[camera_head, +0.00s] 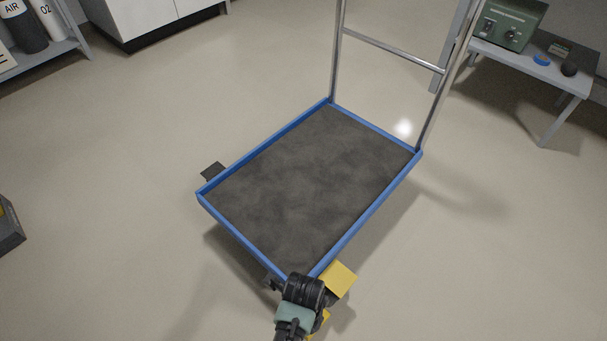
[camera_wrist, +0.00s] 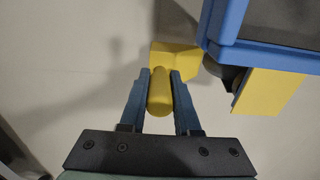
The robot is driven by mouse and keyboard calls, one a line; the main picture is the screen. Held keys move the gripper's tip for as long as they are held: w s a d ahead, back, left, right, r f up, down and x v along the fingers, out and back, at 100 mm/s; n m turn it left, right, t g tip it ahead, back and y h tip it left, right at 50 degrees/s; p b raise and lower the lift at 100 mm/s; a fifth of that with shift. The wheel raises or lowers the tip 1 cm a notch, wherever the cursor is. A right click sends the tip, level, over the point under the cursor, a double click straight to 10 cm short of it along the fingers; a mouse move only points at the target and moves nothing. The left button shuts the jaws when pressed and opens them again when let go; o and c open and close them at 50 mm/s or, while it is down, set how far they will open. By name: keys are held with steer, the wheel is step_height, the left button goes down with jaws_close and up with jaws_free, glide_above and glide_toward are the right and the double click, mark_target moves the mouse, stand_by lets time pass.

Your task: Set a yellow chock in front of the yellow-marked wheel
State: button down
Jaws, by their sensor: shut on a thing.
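My gripper (camera_wrist: 160,98) is shut on the upright yellow handle of the yellow chock (camera_wrist: 175,58), whose body shows beyond my fingertips. In the head view my gripper (camera_head: 304,282) is at the cart's near corner and hides most of the chock (camera_head: 323,321). The cart has a blue rim and a dark grey deck (camera_head: 310,180). A yellow plate (camera_head: 340,279) at this corner marks a dark wheel; in the wrist view the yellow plate (camera_wrist: 268,92) and part of the wheel (camera_wrist: 229,74) are right of the chock. I cannot tell whether the chock touches floor or wheel.
A dark plate (camera_head: 214,171) sticks out at the cart's left side. A dark box (camera_head: 9,228) with something yellow in it is at the left edge. A table (camera_head: 560,76) with a green device stands at upper right, and a cylinder rack at upper left. The floor between is clear.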

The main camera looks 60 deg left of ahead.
steer(key=shift+f+b, duration=1.7)
steer(key=shift+f, duration=0.55)
steer(key=shift+r, duration=0.1)
steer(key=c, duration=1.1)
jaws_free()
steer(key=shift+f, duration=0.2)
steer(key=o, duration=0.5)
step_height(320, 180, up, 12)
steer(key=p, duration=0.9)
steer(key=shift+r, duration=0.2)
